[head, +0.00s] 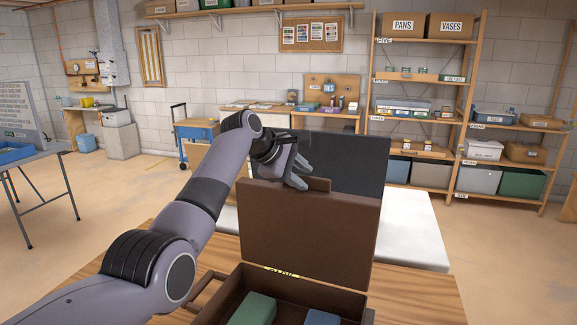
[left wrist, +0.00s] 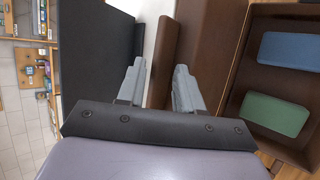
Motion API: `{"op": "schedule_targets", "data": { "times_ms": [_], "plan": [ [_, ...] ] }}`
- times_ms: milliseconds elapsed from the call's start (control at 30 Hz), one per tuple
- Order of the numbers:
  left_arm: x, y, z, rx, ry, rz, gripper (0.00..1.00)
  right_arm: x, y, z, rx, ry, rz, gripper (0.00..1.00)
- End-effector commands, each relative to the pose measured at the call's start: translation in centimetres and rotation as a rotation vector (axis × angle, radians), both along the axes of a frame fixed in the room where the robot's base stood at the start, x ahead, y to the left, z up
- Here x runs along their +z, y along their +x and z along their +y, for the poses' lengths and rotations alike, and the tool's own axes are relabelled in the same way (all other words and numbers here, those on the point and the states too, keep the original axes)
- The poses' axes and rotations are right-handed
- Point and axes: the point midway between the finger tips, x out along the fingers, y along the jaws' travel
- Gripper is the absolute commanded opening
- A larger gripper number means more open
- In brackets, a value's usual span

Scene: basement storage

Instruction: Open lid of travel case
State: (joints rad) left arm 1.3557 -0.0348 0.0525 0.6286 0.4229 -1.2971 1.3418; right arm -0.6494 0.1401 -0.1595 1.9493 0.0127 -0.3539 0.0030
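The travel case is brown, on the wooden table, with its lid (head: 310,235) standing about upright behind the open box (head: 290,290). A green block (head: 254,309) and a blue block (head: 322,318) lie inside. My left gripper (head: 299,176) is at the lid's top edge, by a raised brown strip (head: 320,184). In the left wrist view my left gripper (left wrist: 158,88) has its fingers apart, with the brown strip (left wrist: 165,50) lying between or just beyond them; a firm hold is not visible. My right gripper is not in view.
A black upright panel (head: 350,160) and a white surface (head: 412,228) are just behind the lid. The wooden table (head: 415,298) has bare room to the right of the case. Shelves (head: 420,110) stand far back along the wall.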

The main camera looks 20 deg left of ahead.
Motion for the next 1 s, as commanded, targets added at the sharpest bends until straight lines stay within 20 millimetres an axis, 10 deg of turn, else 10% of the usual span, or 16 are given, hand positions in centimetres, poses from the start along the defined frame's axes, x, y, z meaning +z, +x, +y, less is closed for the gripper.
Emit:
{"op": "schedule_targets", "data": {
  "times_ms": [1000],
  "plan": [
    [4.6,-3.8,3.0,0.007,0.001,-0.011,0.38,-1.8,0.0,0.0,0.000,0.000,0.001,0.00]
  ]
}}
